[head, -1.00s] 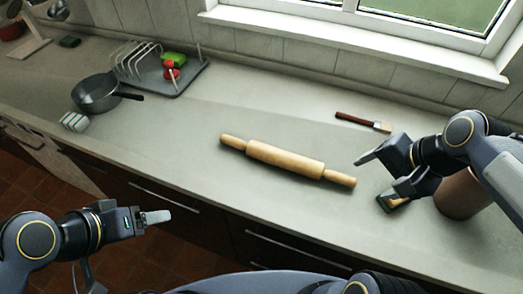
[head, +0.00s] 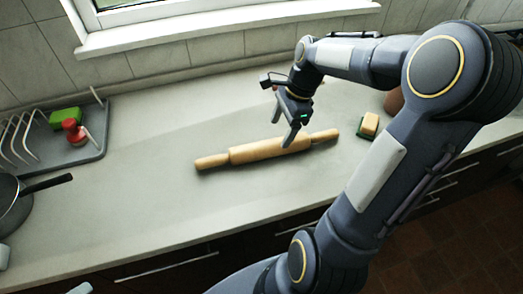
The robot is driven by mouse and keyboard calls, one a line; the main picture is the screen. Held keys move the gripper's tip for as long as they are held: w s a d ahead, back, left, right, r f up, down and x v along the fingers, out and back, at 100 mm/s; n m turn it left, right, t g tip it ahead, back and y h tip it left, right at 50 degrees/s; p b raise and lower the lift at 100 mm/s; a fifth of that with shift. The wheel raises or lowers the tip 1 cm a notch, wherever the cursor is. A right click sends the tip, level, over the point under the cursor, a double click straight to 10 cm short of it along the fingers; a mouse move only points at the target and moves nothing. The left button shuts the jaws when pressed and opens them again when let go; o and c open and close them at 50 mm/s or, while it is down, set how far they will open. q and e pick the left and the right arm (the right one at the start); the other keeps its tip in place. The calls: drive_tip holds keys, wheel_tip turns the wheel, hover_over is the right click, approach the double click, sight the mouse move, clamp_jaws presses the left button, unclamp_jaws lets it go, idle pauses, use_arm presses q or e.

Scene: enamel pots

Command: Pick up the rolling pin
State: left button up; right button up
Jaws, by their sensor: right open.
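The wooden rolling pin (head: 250,151) lies on the grey counter, slanting slightly up to the right, with a handle at each end. My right gripper (head: 284,126) is open, fingers pointing down, over the right half of the pin's barrel. One fingertip overlaps the barrel in the picture; I cannot tell whether it touches. Nothing is held in it. A light grey tip of what looks like my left gripper (head: 80,288) shows at the bottom left edge, far from the pin; its jaws cannot be made out.
A sponge (head: 369,124) lies right of the pin, with a brownish pot (head: 394,101) partly behind my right arm. A dish rack tray (head: 88,153) and a dark pan (head: 12,208) are at the left. The counter between the tray and pin is clear.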

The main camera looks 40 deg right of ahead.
sight(272, 142)
drive_tip(key=x, duration=0.7)
drive_tip(key=shift+w+a+r, duration=0.1)
drive_tip(key=shift+w+a, duration=0.1)
drive_tip(key=c, duration=1.4)
